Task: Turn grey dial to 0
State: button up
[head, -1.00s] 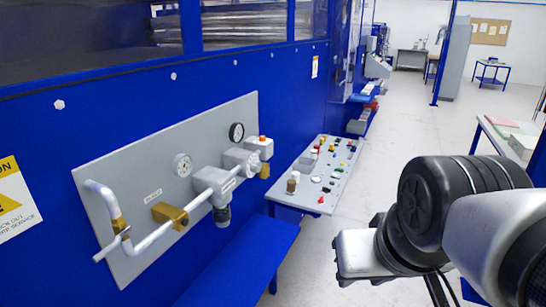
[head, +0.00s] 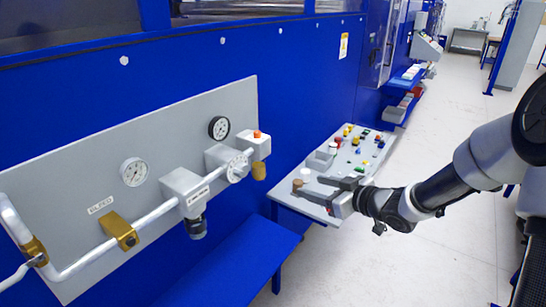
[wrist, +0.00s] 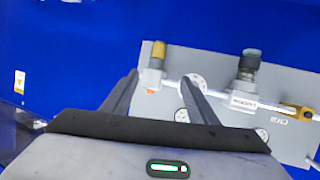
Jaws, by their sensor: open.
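The pale grey round dial (head: 238,168) with dark marks sits on the pipe assembly of the grey wall plate, right of the middle valve block. It also shows in the wrist view (wrist: 198,81), beside the tip of the right finger. Its reading is too small to make out. My gripper (head: 306,184) is open and empty, to the right of the dial and apart from it, its fingers pointing left. In the wrist view my gripper (wrist: 160,78) has its fingers on either side of the view of the grey end block with the orange button (wrist: 152,80).
Two round gauges, a left one (head: 133,172) and a dark-rimmed one (head: 219,128), sit on the wall plate (head: 80,170). A brass block (head: 121,231) is on the pipe. A control panel (head: 350,150) with several buttons lies behind my gripper. A blue ledge (head: 235,262) is below.

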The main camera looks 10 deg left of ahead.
jog(key=s+a+n+g+y, duration=0.1)
jog(key=s+a+g+y, duration=0.1)
jog(key=s+a+y, duration=0.3)
jog(key=p, duration=0.2)
send_near(245, 172)
jog(key=shift+y, duration=0.4)
jog(key=x, duration=0.9)
jog(key=shift+f, duration=0.1)
jog(key=c, duration=1.1)
jog(key=shift+o, duration=0.2)
jog(key=shift+f+n+b, duration=0.15)
jog(key=shift+n+b, duration=0.25)
jog(key=shift+b, duration=0.1)
